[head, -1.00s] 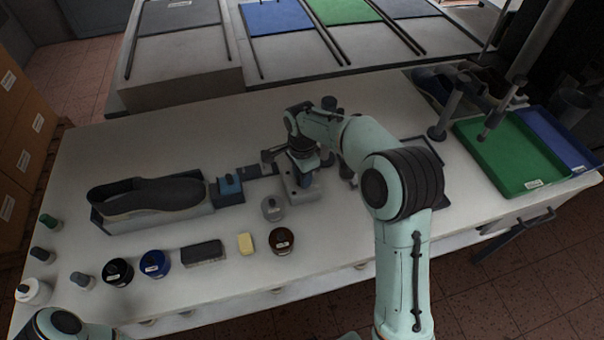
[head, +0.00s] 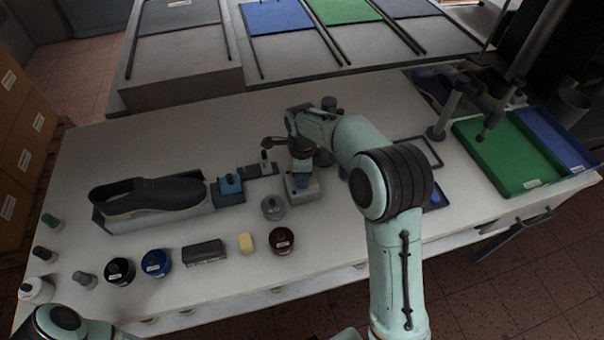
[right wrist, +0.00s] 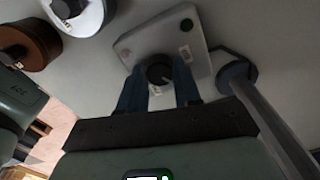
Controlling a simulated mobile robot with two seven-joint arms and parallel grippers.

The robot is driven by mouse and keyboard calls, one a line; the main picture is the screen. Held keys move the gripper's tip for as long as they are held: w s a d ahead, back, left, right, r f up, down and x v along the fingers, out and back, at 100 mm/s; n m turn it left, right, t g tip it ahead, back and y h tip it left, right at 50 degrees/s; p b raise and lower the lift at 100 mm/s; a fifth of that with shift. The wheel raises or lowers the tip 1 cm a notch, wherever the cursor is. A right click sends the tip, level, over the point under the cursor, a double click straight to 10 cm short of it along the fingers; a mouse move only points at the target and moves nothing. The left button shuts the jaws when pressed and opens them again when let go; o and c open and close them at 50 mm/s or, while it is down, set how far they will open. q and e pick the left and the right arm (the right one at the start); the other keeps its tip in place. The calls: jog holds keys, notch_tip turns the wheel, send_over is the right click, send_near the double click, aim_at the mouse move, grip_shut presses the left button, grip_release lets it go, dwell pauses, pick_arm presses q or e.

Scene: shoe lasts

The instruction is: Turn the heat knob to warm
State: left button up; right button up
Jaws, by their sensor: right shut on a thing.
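The heat knob (right wrist: 158,72) is a dark round knob on a small light grey box (right wrist: 140,42). In the right wrist view my right gripper (right wrist: 160,84) has its two blue-grey fingers on either side of the knob, shut on it. A small white mark shows on the box near the knob, too small to read. In the head view the box (head: 314,190) stands near the middle of the table, and my right gripper (head: 301,178) reaches down onto it, hiding the knob. Only part of my left arm shows at the lower left; its gripper is out of view.
A clear-lidded jar (head: 272,208), a brown jar (head: 281,240) and a yellow block (head: 246,243) stand in front of the box. A dark shoe (head: 150,197) lies to the left. A post (head: 440,125) and a green tray (head: 510,165) are to the right.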

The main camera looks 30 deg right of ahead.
dwell(0.3)
jog(key=o, duration=1.1)
jog(key=shift+c, duration=0.2)
jog(key=shift+r, duration=0.15)
pick_arm(q)
jog(key=shift+w+r+p, duration=0.8)
jog(key=shift+w+r, duration=0.15)
jog(key=shift+r, duration=0.15)
pick_arm(e)
notch_tip(320, 180, up, 13)
